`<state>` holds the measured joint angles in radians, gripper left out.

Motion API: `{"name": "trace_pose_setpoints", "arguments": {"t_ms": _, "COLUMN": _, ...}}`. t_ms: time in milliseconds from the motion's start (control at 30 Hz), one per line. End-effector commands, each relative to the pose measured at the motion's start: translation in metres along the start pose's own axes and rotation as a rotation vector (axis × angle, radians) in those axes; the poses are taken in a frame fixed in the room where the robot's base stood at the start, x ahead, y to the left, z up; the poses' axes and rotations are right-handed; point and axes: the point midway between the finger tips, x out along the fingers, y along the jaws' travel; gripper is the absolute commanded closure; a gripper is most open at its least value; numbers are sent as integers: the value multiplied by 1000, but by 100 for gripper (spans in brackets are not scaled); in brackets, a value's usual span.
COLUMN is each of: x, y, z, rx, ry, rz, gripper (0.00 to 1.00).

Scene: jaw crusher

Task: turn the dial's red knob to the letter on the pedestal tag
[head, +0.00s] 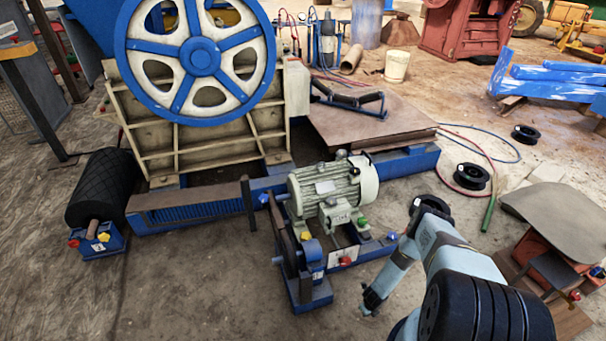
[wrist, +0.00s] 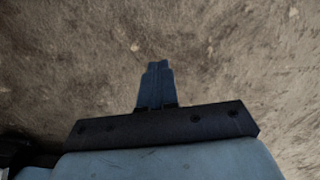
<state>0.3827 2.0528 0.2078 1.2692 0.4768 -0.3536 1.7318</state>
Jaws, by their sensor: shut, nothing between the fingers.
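My gripper (head: 369,303) hangs low over the bare floor, right of the small blue stand (head: 312,292). In the wrist view its fingers (wrist: 156,66) are together and empty, with only floor beyond them. A red knob (head: 346,261) sits on the blue motor base beside a white tag, left of and beyond my gripper, apart from it. Another red knob (head: 73,243) is on a blue block at the far left, beside a small white tag (head: 98,248). A third red piece (head: 574,295) shows at the right edge. I cannot tell which is the dial's, nor read a pedestal letter.
A grey-white motor (head: 325,186) stands beyond the small stand. The jaw crusher with its blue-white flywheel (head: 200,55) fills the upper left. A black roller (head: 98,187) lies at left. Black spools (head: 471,177) and hoses lie at right. Bare floor is open in front.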

Motion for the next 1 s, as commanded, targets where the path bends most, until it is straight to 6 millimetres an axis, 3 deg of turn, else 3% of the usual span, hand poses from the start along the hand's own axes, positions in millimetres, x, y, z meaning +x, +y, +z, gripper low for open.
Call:
{"name": "trace_pose_setpoints", "arguments": {"t_ms": 200, "x": -5, "y": -26, "z": 34, "rx": 20, "ry": -169, "rz": -146, "gripper": 100}}
{"name": "trace_pose_setpoints", "arguments": {"t_ms": 400, "x": -19, "y": -36, "z": 76, "rx": 56, "ry": -392, "rz": -207, "gripper": 100}}
{"name": "trace_pose_setpoints", "arguments": {"t_ms": 700, "x": -58, "y": -22, "z": 138, "rx": 126, "ry": -766, "rz": -135, "gripper": 100}}
{"name": "trace_pose_setpoints", "arguments": {"t_ms": 1000, "x": -86, "y": -3, "z": 164, "rx": 167, "ry": -957, "rz": -14, "gripper": 100}}
